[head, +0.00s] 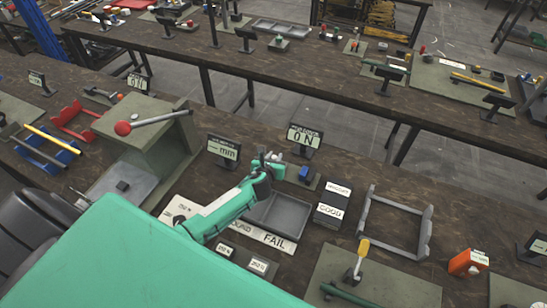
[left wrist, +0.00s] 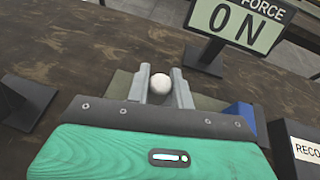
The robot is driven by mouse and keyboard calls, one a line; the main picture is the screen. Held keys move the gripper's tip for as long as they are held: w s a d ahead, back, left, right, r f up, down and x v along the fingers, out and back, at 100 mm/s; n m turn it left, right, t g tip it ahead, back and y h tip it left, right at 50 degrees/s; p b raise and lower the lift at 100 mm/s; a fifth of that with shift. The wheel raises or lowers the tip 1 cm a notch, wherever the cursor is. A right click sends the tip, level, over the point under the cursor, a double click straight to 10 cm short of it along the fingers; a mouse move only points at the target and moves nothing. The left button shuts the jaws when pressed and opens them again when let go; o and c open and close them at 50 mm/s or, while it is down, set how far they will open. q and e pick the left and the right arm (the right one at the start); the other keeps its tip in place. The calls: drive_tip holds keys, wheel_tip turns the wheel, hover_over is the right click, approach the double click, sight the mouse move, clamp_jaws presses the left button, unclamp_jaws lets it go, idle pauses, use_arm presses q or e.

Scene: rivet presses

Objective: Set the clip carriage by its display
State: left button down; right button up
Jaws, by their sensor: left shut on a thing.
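My left gripper (head: 268,162) is above the bench, behind the grey tray. In the left wrist view its two grey fingers (left wrist: 159,88) are shut on a round white knob (left wrist: 160,84). What the knob is mounted on is mostly hidden by the gripper, so I cannot tell whether it is the clip carriage. A display (head: 304,137) behind the gripper reads 0 N; in the left wrist view it (left wrist: 237,28) shows "FORCE" above "0 N". A second display (head: 224,149) to its left shows "mm"; its digits are unclear. My right gripper is not in view.
A grey tray (head: 300,228) lies in front of the gripper, beside a FAIL strip (head: 279,241). A green press with a red-knobbed lever (head: 160,118) stands left.

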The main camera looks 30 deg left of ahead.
use_arm(q)
drive_tip(key=shift+d, duration=1)
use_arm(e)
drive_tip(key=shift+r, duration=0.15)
use_arm(q)
drive_tip(key=c, duration=1.2)
unclamp_jaws()
drive_tip(key=shift+c, duration=0.2)
drive_tip(key=shift+a, duration=0.1)
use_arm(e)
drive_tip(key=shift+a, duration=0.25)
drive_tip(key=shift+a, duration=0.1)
use_arm(q)
drive_tip(key=shift+s, duration=0.1)
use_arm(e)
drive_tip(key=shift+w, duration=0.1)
use_arm(q)
drive_tip(key=b+v, duration=0.1)
drive_tip(key=v, duration=1.1)
drive_tip(key=shift+s+r+b, duration=0.1)
drive_tip(key=shift+s+b, duration=0.05)
drive_tip(key=shift+b, duration=0.2)
drive_tip(key=shift+s+r, duration=0.35)
drive_tip(key=shift+s, duration=0.2)
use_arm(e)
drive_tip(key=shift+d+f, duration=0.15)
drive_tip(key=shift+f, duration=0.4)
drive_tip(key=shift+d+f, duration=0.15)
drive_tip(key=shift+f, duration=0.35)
